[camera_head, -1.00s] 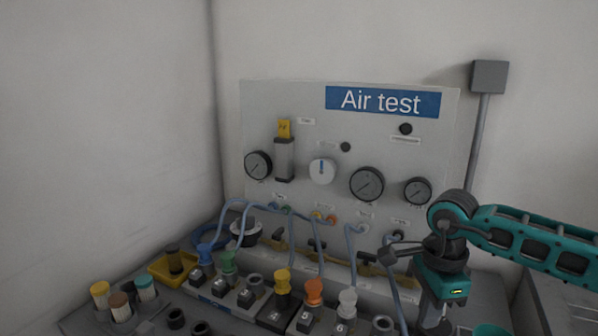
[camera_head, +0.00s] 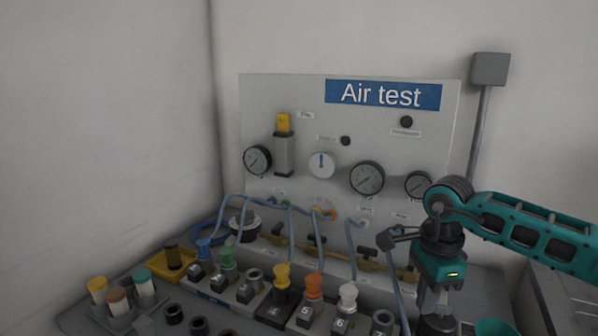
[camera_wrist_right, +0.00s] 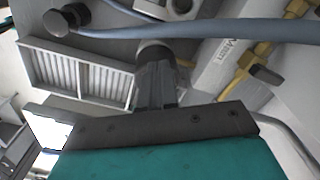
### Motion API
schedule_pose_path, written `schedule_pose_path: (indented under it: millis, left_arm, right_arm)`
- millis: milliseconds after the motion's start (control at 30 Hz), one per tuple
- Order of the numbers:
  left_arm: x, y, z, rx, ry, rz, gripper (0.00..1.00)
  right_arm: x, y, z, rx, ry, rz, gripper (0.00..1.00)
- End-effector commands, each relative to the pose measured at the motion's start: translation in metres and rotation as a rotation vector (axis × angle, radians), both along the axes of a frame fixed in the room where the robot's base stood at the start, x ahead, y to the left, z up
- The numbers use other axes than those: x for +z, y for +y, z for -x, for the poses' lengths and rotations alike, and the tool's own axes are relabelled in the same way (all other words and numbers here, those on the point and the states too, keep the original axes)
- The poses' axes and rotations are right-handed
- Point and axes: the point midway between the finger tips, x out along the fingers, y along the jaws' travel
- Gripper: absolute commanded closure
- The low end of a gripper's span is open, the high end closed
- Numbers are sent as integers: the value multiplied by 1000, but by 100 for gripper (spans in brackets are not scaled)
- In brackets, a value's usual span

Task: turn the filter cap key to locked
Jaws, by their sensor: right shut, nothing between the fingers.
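A filter with a clear grey body (camera_head: 284,155) is mounted upright on the Air test panel (camera_head: 258,110), at the upper left of its face. Its yellow cap piece (camera_head: 284,123) stands on top. I cannot tell its lock position at this size. My right gripper (camera_head: 436,322) points down over the right part of the bench, well to the right of and below the filter. It is shut and empty. In the right wrist view the closed fingers (camera_wrist_right: 155,60) show near a grey vented block, with nothing between them. My left gripper is not in view.
Blue-grey hoses (camera_head: 292,240) loop from the panel to the bench, one close beside my right gripper. Numbered blocks with coloured plugs (camera_head: 282,275), a yellow tray (camera_head: 170,268) and capped vials (camera_head: 117,295) stand on the bench. Round gauges (camera_head: 367,178) and a white dial (camera_head: 322,164) are on the panel.

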Motion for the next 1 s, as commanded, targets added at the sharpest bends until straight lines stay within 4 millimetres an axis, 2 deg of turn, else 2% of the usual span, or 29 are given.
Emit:
schedule_pose_path:
  millis: [467,567,1000]
  left_arm:
    - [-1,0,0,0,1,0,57]
    - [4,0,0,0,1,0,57]
    - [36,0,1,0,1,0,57]
  right_arm:
    - [2,8,-3,0,0,-1,100]
    - [8,8,-3,0,-1,-1,100]
    - [59,8,-3,0,0,-1,100]
